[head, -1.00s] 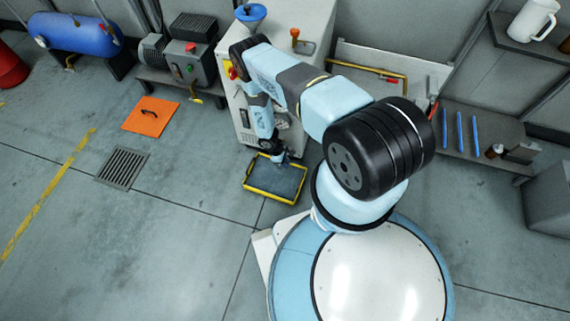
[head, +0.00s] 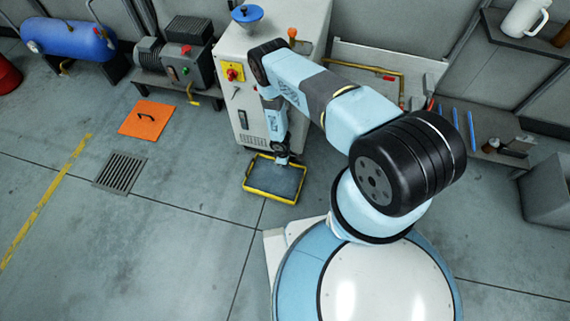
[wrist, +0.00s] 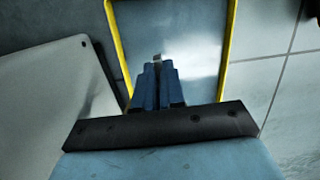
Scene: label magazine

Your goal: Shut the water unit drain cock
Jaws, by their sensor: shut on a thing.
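The water unit is a white cabinet (head: 240,110) with a yellow and red switch on its front. A yellow-rimmed drip tray (head: 259,194) lies on the floor at its foot and fills the upper middle of the wrist view (wrist: 232,35). My gripper (head: 283,161) is low at the cabinet's foot, over the tray's back edge. In the wrist view its blue fingers (wrist: 158,72) are close together over the tray, with a small grey metal piece (wrist: 157,58) at their tips. This is probably the drain cock's handle; most of the cock is hidden, so its position cannot be told.
A blue funnel (head: 247,14) and an orange-handled valve (head: 292,33) are on the cabinet's top. A motor unit (head: 185,58), a blue tank (head: 68,38) and an orange mat (head: 147,120) are to the left. The floor around the grate (head: 121,172) is clear.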

